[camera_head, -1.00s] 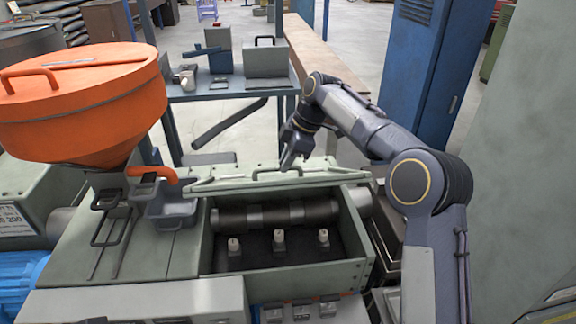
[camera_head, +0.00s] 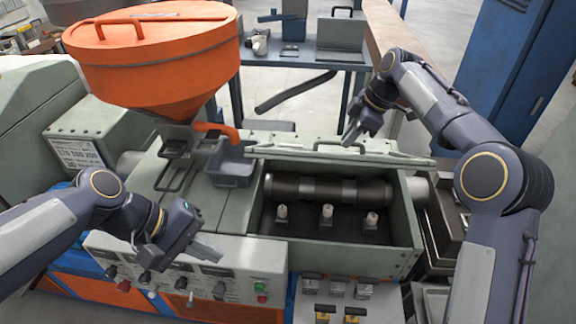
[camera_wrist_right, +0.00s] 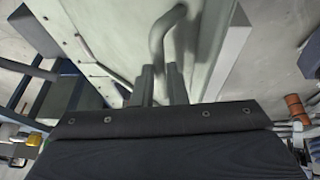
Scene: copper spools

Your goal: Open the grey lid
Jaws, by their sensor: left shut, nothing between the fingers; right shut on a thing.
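The grey lid (camera_head: 330,156) of the machine's box stands raised at the back of the opening, seen nearly edge-on in the head view. Its bar handle (camera_head: 338,146) shows on its top; in the right wrist view the handle (camera_wrist_right: 162,30) runs down between the fingers. My right gripper (camera_head: 350,138) is shut on the lid handle. The open box (camera_head: 345,250) shows a dark roller and several white-topped pegs inside. My left gripper (camera_head: 205,248) is shut and empty, in front of the control panel at the left.
An orange hopper (camera_head: 160,65) stands at the back left, with a grey tray (camera_head: 232,168) beside the box. The control panel (camera_head: 225,270) with knobs is at the front. A blue cabinet (camera_head: 505,75) stands at the back right.

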